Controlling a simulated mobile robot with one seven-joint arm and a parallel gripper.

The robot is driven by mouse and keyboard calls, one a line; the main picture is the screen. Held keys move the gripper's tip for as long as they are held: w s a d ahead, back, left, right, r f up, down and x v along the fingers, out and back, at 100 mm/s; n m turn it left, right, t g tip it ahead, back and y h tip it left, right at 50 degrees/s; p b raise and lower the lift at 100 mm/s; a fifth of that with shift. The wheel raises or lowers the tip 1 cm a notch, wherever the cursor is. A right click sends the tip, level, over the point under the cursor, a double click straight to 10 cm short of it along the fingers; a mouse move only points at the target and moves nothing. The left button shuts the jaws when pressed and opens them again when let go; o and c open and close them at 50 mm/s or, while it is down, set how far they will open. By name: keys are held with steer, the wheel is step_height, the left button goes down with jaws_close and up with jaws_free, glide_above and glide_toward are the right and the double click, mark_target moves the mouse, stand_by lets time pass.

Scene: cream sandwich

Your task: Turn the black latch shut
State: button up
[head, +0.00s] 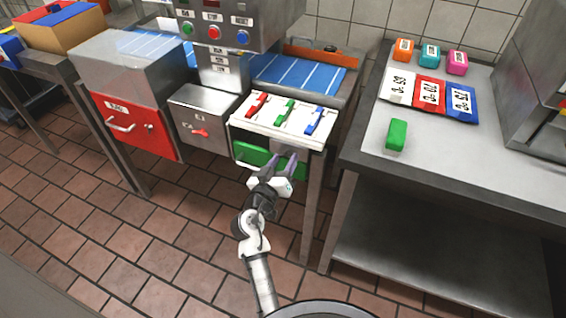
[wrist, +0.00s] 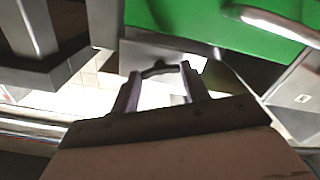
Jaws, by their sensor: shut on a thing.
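The black latch (wrist: 155,70) shows in the wrist view as a small dark bar below the edge of a green panel (wrist: 205,18). My gripper (wrist: 160,75) has one finger on either side of it and is shut on it. In the head view my gripper (head: 285,159) reaches up to the front of the cabinet, under the white top panel, at the right part of the green panel (head: 250,153). The latch is hidden there behind my gripper and the panel edge, and its exact angle is hard to tell.
The white panel (head: 243,122) above carries red, green and blue levers. To its left are a steel box with a red knob (head: 200,132) and a red drawer front (head: 118,118). A steel table (head: 450,160) with a green block (head: 396,134) stands right. The tiled floor in front is clear.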

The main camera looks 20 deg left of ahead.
steer(key=n+p, duration=0.1)
steer(key=n, duration=0.5)
steer(key=shift+r, duration=0.15)
steer(key=n+p, duration=0.2)
steer(key=n, duration=0.4)
steer(key=shift+n+p, duration=0.35)
steer(key=shift+n, duration=0.05)
steer(key=o, duration=1)
steer(key=shift+s+f, duration=0.1)
steer(key=shift+f, duration=0.1)
